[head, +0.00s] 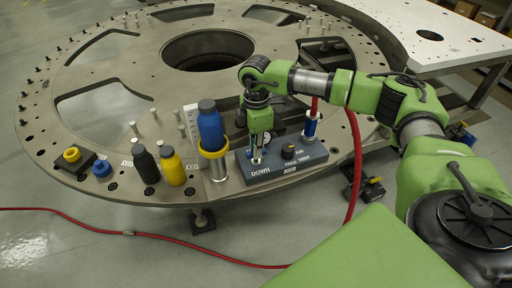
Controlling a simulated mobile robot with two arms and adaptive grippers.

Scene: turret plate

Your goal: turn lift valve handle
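A grey valve box (318,160) sits on the near edge of the turret plate. Its face carries the word DOWN at the left and other small lettering. A black knob with an orange mark (289,151) stands on its top. My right gripper (257,156) points down over the left part of the box, just left of the knob. A small blue and white part shows at its fingertips; I cannot tell whether the fingers hold it. The lift valve handle cannot be made out for certain, and the gripper hides part of the box. My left gripper is out of view.
A blue bottle (210,128) stands in a yellow-rimmed holder (217,165) close left of my gripper. Yellow (172,167) and black (145,166) bottles stand further left. A red hose (356,170) hangs right of the box. The round turret plate (110,200) has large openings.

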